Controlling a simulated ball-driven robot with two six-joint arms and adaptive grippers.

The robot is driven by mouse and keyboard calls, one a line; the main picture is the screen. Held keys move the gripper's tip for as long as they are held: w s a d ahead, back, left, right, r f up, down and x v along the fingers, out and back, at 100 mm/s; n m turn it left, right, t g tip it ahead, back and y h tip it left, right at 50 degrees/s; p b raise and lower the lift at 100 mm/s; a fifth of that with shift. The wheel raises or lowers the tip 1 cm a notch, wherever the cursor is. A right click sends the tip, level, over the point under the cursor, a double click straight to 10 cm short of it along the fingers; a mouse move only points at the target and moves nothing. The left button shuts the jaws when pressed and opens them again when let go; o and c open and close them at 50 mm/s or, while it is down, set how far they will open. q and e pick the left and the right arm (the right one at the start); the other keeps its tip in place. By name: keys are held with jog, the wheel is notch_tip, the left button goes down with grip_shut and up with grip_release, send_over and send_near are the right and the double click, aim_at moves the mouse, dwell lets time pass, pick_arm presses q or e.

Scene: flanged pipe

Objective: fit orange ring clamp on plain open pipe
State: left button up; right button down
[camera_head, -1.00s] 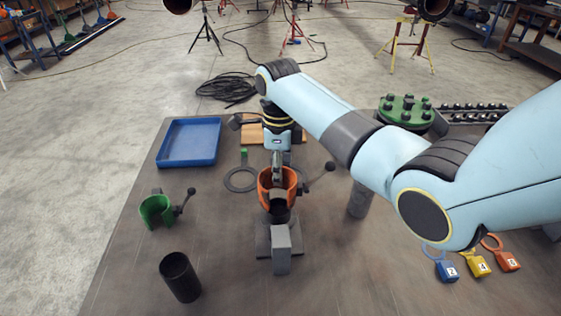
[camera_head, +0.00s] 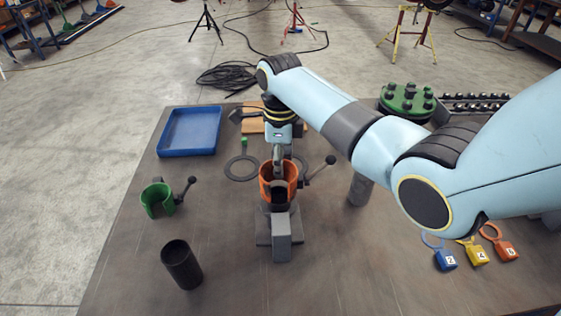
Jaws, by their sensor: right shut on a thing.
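The orange ring clamp (camera_head: 265,184) is in the middle of the head view, upright, with its dark ball-ended lever (camera_head: 319,170) sticking out to the right. My right gripper (camera_head: 278,172) points down from above and is shut on the orange ring clamp; its fingertips are partly hidden by the clamp. The clamp is at the top of a dark upright pipe (camera_head: 279,207) in a grey stand (camera_head: 282,240). How far it sits around that pipe is hard to tell. Another plain open black pipe (camera_head: 182,266) stands at the front left. My left gripper is out of view.
A green clamp (camera_head: 157,201) with a lever lies left. A blue tray (camera_head: 162,132) and flat dark rings (camera_head: 242,168) lie behind. The table's front middle is clear.

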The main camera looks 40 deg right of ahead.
jog(key=shift+f, duration=0.15)
jog(key=shift+f+b, duration=0.5)
jog(key=shift+f, duration=0.85)
jog(key=shift+r, duration=0.1)
jog(key=c, duration=0.9)
grip_release()
jog(key=shift+o, duration=0.2)
jog(key=shift+s, duration=0.1)
notch_tip(320, 180, up, 12)
jog(key=shift+f, duration=0.1)
